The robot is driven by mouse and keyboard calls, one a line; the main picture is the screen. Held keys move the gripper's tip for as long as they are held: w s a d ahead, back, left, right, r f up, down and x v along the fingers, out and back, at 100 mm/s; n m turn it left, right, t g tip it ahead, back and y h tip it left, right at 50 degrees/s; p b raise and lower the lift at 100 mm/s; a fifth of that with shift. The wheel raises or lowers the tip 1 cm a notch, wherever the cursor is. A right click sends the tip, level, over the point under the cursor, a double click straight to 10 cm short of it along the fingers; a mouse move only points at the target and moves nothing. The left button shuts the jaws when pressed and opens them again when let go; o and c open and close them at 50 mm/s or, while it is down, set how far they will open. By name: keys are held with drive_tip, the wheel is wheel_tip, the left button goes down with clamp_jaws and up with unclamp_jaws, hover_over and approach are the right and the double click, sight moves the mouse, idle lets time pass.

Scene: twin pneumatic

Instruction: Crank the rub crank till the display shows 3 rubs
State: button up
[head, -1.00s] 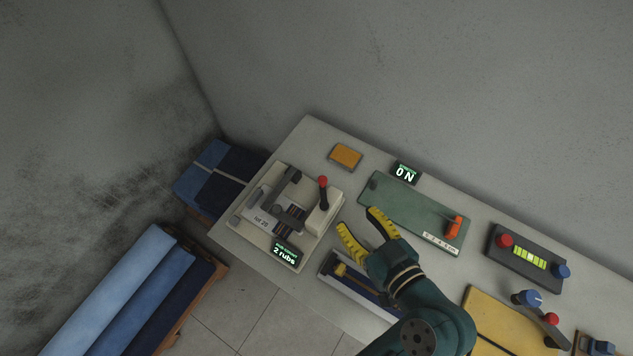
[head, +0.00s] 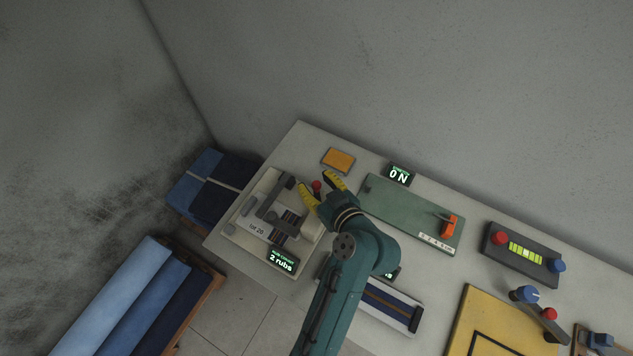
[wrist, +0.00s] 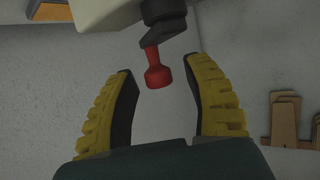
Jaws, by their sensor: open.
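The rub tester (head: 246,228) sits at the left end of the table. Its small display (head: 282,260) reads "2 rubs". The crank's red knob (head: 317,186) shows between my gripper's fingers in the head view. In the wrist view the red knob (wrist: 158,76) hangs from a dark crank arm (wrist: 166,28) and lies between the open fingertips. My gripper (head: 320,186) is open, with its yellow fingers on either side of the knob. No contact between fingers and knob is visible. My arm hides part of the tester's right side.
A green device (head: 410,212) with an orange slider stands to the right, with a "0 N" display (head: 400,174) behind it. An orange block (head: 338,159) lies at the back.

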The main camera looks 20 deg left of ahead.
clamp_jaws()
